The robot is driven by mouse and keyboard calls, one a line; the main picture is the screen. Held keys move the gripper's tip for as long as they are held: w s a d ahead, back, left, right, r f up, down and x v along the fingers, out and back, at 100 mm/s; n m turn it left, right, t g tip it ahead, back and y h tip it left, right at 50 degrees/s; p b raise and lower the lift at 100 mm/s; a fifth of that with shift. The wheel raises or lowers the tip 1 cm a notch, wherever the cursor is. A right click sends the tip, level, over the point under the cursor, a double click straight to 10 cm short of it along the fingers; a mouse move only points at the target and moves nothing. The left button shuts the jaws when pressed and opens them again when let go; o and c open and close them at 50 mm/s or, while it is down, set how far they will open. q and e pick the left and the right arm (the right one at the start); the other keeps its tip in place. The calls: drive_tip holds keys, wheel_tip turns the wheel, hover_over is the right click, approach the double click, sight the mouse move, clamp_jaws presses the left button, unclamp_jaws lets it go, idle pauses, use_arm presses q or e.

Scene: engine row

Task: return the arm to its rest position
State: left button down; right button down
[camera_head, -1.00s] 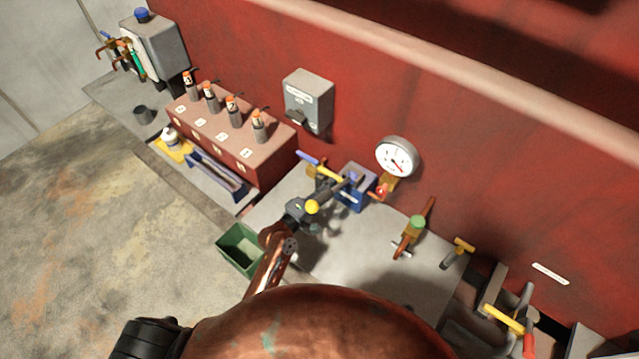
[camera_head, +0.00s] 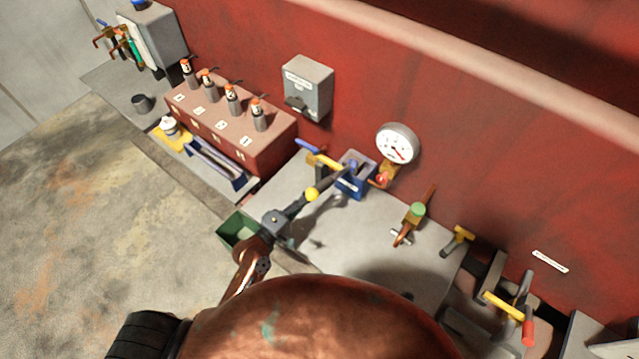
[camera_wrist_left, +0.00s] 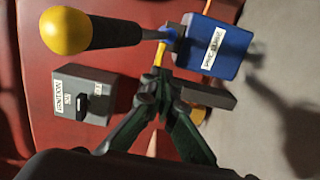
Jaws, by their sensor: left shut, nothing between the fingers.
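My left gripper (camera_head: 296,208) is over the grey bench, just lower left of a dark lever with a yellow knob (camera_head: 312,194). The lever comes out of a blue labelled box (camera_head: 355,178) by the red wall. In the left wrist view the fingers of my left gripper (camera_wrist_left: 163,84) meet at their tips with nothing between them. The yellow knob (camera_wrist_left: 66,31) and its dark bar show at the top left there, and the blue box (camera_wrist_left: 214,47) at the upper right. Whether the fingers touch the lever, I cannot tell. My right gripper is in neither view.
A round gauge (camera_head: 397,144) and a grey switch box (camera_head: 308,88) are on the red wall. A green bin (camera_head: 236,230) is partly hidden behind my left arm. A brown block (camera_head: 250,140) with several orange-topped plugs stands left. Valve handles (camera_head: 413,214) stand right.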

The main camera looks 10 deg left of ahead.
use_arm(q)
drive_tip(key=v, duration=0.3)
drive_tip(key=shift+s, duration=0.3)
